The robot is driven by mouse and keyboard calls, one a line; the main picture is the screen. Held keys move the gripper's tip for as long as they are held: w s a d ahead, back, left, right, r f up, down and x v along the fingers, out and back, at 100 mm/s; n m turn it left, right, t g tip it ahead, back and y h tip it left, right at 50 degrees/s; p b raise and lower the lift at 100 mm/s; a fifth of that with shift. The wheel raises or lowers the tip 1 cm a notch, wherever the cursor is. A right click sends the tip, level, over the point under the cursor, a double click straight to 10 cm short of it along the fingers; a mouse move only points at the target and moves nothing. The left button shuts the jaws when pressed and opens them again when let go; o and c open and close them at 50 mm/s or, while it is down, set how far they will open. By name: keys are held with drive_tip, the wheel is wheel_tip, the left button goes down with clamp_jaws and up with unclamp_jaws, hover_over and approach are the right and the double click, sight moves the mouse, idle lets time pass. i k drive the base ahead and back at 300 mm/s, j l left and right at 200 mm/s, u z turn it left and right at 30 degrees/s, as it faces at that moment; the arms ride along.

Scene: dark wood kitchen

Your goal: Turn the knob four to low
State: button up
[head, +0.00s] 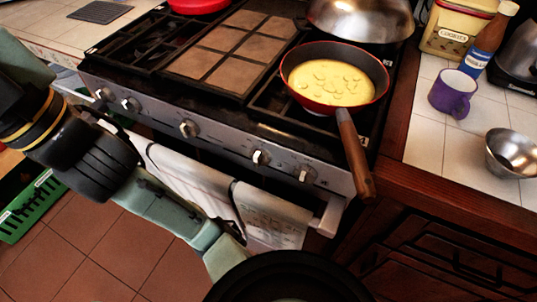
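The stove's front panel (222,148) carries a row of several silver knobs. From left to right they show as a first knob (103,94), a second knob (131,104), a third knob (189,129), a fourth knob (260,157) and a last knob (307,174) at the right end. I see no readable numbers, so I cannot tell for sure which is knob four. Knob settings are too small to read. My arm crosses the left side in front of the stove, and its end runs out at the left edge. My gripper is not visible.
A red pan (285,77) with yellow food sits on the right burner, its wooden handle (354,150) sticking out past the front edge. Towels (270,212) hang on the oven handle below the knobs. A purple mug (453,94) and a metal bowl (511,153) stand on the right counter.

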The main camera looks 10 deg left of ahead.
sight(304, 173)
drive_tip(key=k+j+u, duration=0.4)
drive_tip(key=j, duration=0.35)
drive_tip(key=k+j+u, duration=0.15)
drive_tip(key=j, duration=0.25)
drive_tip(key=k+l, duration=0.05)
